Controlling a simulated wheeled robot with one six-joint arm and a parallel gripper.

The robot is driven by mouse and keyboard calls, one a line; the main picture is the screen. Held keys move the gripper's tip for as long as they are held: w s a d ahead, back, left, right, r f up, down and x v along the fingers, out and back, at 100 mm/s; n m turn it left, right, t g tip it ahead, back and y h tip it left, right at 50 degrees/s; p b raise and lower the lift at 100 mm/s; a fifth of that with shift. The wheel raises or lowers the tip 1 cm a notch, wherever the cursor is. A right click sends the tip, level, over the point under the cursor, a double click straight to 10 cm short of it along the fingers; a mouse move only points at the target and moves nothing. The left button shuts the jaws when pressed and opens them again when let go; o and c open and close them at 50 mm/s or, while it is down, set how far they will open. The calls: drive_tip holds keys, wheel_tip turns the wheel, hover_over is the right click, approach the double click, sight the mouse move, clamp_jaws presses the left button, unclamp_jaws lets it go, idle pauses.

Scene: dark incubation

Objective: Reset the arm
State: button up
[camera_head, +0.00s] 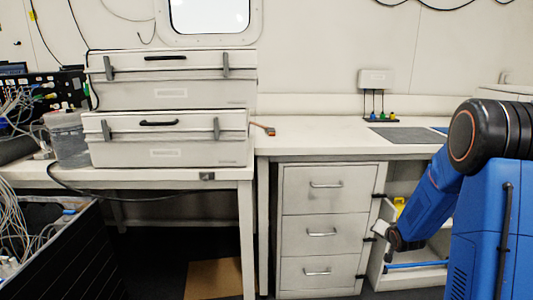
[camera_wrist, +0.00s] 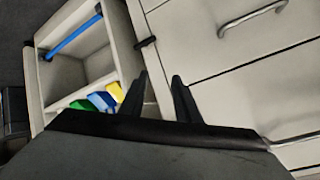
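My blue arm with a black elbow is at the right in the head view. It bends down and forward, with its wrist low in front of the open shelf beside the drawers. My gripper (camera_wrist: 160,76) shows in the wrist view with its two dark fingers apart and nothing between them. In the head view my gripper (camera_head: 380,229) is small, and its fingers are hard to make out there. The drawer cabinet (camera_wrist: 225,65) fills the right of the wrist view, tilted.
The drawer cabinet (camera_head: 328,243) has its drawers shut. The open shelf unit (camera_head: 424,277) beside it holds a blue bar (camera_wrist: 73,37) and coloured items (camera_wrist: 103,100). Above is the white worktop (camera_head: 320,137). Two stacked cases (camera_head: 170,140) stand on the left table.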

drive_tip(key=s+a+r+n+g, duration=0.2)
drive_tip(key=s+a+r, duration=0.2)
drive_tip(key=s+r, duration=0.5)
drive_tip(key=s+a+r+n+g, duration=0.1)
drive_tip(key=s+a+r, duration=0.5)
drive_tip(key=s, duration=0.4)
drive_tip(key=s+a+r+n+g, duration=0.1)
drive_tip(key=s+a, duration=0.1)
drive_tip(key=s, duration=0.7)
drive_tip(key=s+a+r+n+g+y, duration=0.1)
drive_tip(key=s+a+n, duration=0.1)
drive_tip(key=s, duration=0.8)
drive_tip(key=s+a+r+n+g, duration=0.1)
drive_tip(key=s+a+r, duration=0.1)
drive_tip(key=s, duration=0.8)
drive_tip(key=shift+a, duration=0.75)
